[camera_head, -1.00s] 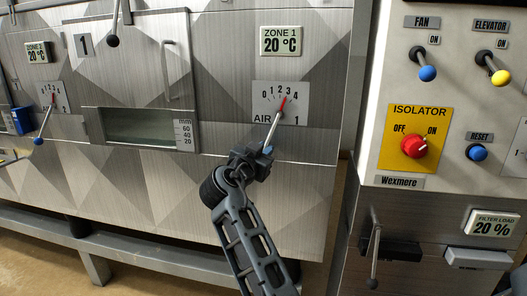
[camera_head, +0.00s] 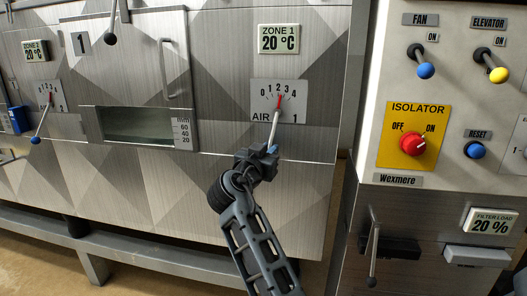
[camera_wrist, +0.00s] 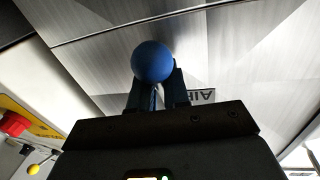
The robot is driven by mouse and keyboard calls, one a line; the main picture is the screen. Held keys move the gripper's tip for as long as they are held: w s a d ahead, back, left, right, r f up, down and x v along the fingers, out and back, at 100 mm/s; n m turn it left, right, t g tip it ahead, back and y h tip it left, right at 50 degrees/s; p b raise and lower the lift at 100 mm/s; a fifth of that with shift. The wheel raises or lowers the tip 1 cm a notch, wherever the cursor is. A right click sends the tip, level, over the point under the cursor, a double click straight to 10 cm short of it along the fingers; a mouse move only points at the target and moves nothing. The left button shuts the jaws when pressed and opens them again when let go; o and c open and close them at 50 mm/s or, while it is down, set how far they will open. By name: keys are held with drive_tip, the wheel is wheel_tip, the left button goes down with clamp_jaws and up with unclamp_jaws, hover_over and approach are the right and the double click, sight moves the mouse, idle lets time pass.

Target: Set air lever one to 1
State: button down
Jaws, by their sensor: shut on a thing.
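Air lever one (camera_head: 274,130) is a thin metal rod on the zone 1 dial plate (camera_head: 262,101), marked 0 to 4 and "AIR 1". Its red pointer (camera_head: 280,101) stands at about 2. My gripper (camera_head: 268,152) is shut on the lever's lower end, below the plate. In the wrist view the lever's blue ball knob (camera_wrist: 152,62) sits at the tips of the fingers. The fingers hide much of the knob in the head view.
A second air lever (camera_head: 42,122) with a blue knob is at the far left. The control panel at right has a red isolator knob (camera_head: 413,144), a blue fan lever (camera_head: 425,71) and a yellow elevator lever (camera_head: 498,75). The panel around the dial is clear.

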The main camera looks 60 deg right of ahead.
drive_tip(key=s+n, duration=0.2)
drive_tip(key=n, duration=0.1)
drive_tip(key=shift+s+d+h, duration=0.3)
drive_tip(key=shift+d, duration=0.1)
drive_tip(key=shift+s+d+r+n+t+p, duration=0.25)
drive_tip(key=shift+s+n, duration=0.25)
drive_tip(key=shift+n, duration=0.25)
drive_tip(key=shift+s+d+n+t+p, duration=0.1)
drive_tip(key=shift+s+n+t+p, duration=0.3)
drive_tip(key=shift+n, duration=0.35)
drive_tip(key=c, duration=1.2)
unclamp_jaws()
drive_tip(key=shift+b+v, duration=0.7)
drive_tip(key=shift+v, duration=3.25)
drive_tip(key=shift+f, duration=0.1)
